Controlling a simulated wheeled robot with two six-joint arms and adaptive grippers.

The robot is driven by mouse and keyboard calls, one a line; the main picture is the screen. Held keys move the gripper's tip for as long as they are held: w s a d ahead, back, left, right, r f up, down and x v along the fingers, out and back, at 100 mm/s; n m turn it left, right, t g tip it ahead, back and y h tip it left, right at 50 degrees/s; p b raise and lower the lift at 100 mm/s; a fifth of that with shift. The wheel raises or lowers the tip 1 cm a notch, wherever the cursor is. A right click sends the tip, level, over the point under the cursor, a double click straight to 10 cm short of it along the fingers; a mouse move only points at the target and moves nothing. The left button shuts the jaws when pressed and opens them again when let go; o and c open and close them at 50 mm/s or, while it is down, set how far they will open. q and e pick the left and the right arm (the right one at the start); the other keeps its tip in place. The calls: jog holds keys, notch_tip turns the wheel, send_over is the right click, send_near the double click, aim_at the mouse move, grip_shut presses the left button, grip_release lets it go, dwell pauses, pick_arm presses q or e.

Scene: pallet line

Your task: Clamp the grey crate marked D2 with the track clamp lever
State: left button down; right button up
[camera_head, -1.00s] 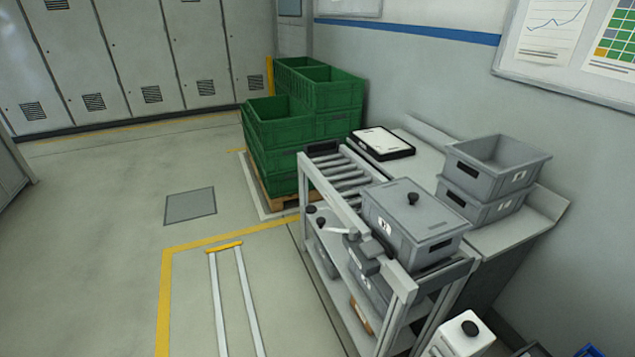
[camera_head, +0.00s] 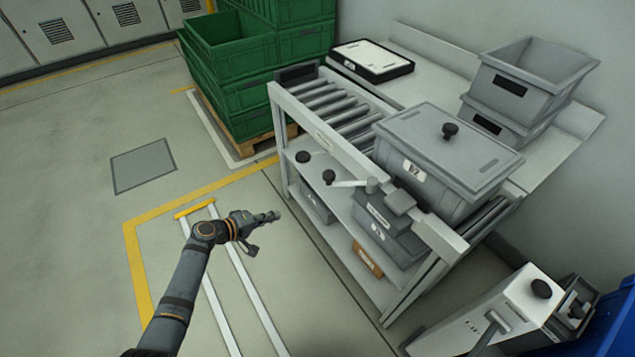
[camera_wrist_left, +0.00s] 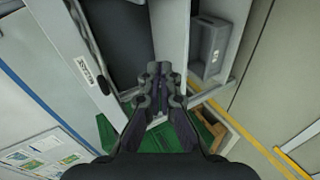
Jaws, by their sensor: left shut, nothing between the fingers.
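The grey lidded crate (camera_head: 450,150) sits on the roller track at the top of the rack, and its label appears to read D2. A black knob stands on its lid. The track clamp lever (camera_head: 350,183) is a pale arm with a black knob at its left end; it runs along the rack's front side to a grey clamp block (camera_head: 399,202) by the crate's front. Whether the block presses on the crate is not clear. My left gripper (camera_head: 268,217) is shut and empty, left of the lever and apart from it; it also shows in the left wrist view (camera_wrist_left: 158,76). My right gripper is not in view.
Green crates (camera_head: 250,125) stand on a pallet behind the rack. Grey open crates (camera_head: 535,75) are stacked on the side bench. Below the track, the rack's lower shelf (camera_head: 335,235) holds more grey boxes.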

pick_arm(q)
jog(key=w+d+r+m+h+b, duration=0.1)
jog(key=d+r+m+h, duration=0.2)
jog(key=r, duration=0.7)
jog(key=w+d+r+h+b, duration=0.15)
jog(key=r+h, duration=0.25)
jog(key=r, duration=0.6)
jog(key=s+p+x, duration=0.1)
jog(key=p+x, duration=0.1)
jog(key=x, duration=0.8)
jog(key=s, duration=0.1)
jog(key=s+p, duration=0.1)
jog(key=s+d+p, duration=0.1)
jog(key=s, duration=0.1)
jog(key=shift+f, duration=0.3)
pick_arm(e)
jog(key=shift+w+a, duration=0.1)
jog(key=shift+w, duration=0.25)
pick_arm(q)
jog(key=shift+a, duration=0.1)
